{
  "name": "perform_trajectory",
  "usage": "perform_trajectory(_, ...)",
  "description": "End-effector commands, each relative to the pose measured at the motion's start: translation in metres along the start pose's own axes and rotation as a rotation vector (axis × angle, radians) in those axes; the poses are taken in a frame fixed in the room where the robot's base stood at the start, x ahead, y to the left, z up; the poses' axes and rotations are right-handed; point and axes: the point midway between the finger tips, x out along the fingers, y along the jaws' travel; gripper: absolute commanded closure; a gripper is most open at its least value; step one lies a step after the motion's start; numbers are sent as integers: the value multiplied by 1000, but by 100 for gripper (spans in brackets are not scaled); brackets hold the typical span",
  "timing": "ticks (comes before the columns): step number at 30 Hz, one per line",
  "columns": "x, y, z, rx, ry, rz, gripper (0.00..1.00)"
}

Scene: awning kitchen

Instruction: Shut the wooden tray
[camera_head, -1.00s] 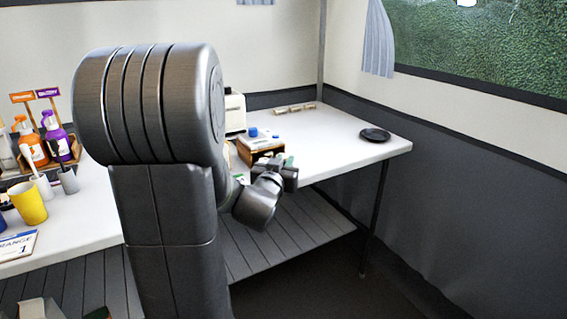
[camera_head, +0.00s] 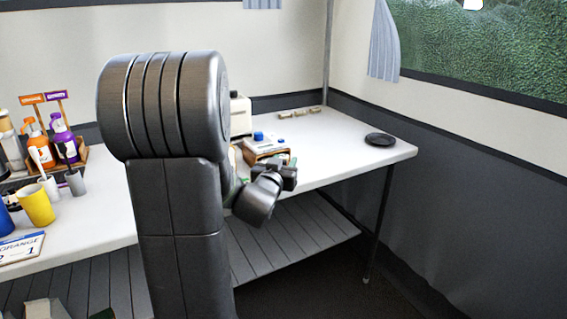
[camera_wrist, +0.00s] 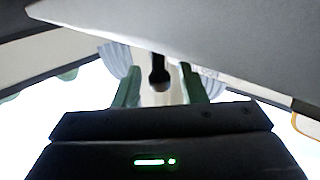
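The wooden tray (camera_head: 262,157) is part of a small wooden box with a light top on the white table, right of my arm. My arm partly covers it, and how far it stands out is too small to tell. My gripper (camera_head: 287,171) is at the table's front edge, just in front of the box. In the wrist view, the green fingers of my gripper (camera_wrist: 160,88) are apart. A dark knob-like piece (camera_wrist: 158,73) shows between them, and I cannot tell whether they touch it.
The white table (camera_head: 335,150) has a slatted shelf (camera_head: 290,238) below. Blue objects (camera_head: 259,136) sit on or beside the box. Bottles (camera_head: 65,143) and a yellow cup (camera_head: 37,205) stand left. A pale surface (camera_wrist: 200,30) fills the upper wrist view.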

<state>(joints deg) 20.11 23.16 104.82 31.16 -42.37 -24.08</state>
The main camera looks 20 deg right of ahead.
Motion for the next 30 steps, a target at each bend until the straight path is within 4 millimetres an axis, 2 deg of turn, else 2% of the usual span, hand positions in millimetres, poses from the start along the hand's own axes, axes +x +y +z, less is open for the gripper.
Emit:
perform_trajectory(5, -20, -1, -2, 0, 0, -2, 62)
perform_trajectory(15, -96, -1, -2, 1, -1, -5, 62)
perform_trajectory(18, -114, -1, -2, 0, -1, -3, 62)
perform_trajectory(24, -134, -1, 0, -1, 0, -2, 62)
perform_trajectory(30, -137, 0, 0, 0, 1, 0, 62)
